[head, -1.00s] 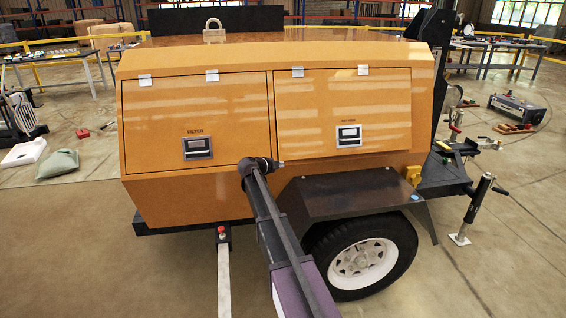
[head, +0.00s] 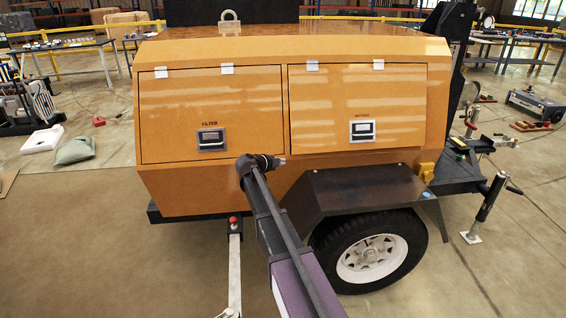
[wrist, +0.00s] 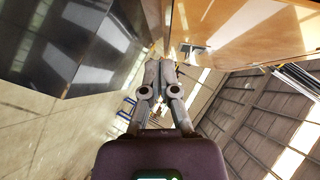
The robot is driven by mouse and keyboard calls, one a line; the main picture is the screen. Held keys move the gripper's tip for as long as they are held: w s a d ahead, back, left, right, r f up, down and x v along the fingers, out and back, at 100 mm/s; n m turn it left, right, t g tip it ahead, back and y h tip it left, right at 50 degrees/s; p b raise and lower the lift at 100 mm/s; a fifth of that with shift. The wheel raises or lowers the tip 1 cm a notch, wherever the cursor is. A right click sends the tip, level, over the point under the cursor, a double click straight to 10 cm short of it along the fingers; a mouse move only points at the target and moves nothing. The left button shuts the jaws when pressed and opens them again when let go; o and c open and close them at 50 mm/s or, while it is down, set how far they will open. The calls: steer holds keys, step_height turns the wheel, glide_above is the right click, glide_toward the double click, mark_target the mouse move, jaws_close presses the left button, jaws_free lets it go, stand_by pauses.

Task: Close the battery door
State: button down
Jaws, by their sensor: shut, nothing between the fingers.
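The battery door (head: 330,110) is the right-hand orange panel on the side of the orange trailer body (head: 215,190), hinged at its top. It hangs down close to the body; I cannot tell whether it is fully flush. Its latch (head: 362,131) is near the lower edge. My gripper (head: 282,160) is shut and empty, just below the seam between the two doors in the head view, pointing right. In the wrist view, my gripper's fingers (wrist: 160,66) are together, with an orange panel (wrist: 255,25) and a latch (wrist: 194,52) ahead to the upper right.
The filter door (head: 210,110) is at left, looking closed. A dark fender (head: 365,190) over the wheel (head: 371,257) juts out below the battery door, right of my gripper. A jack post (head: 234,255) stands left of my arm. Open floor lies at the left.

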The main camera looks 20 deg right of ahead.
steer(key=shift+s, duration=0.1)
steer(key=s+a+f+n+g+y, duration=0.2)
steer(key=s+a+f+n+y, duration=0.2)
steer(key=s, duration=0.7)
steer(key=s+a+f+n+g+y, duration=0.2)
steer(key=s+a+f+n+y, duration=0.2)
steer(key=s+a+n, duration=0.4)
steer(key=s+a+f+n+g+y, duration=0.2)
steer(key=s+a+n, duration=0.4)
steer(key=s+n, duration=0.8)
steer(key=shift+s+a+f+y, duration=0.4)
steer(key=shift+s+f+y, duration=0.5)
steer(key=shift+y, duration=0.2)
steer(key=shift+s, duration=0.1)
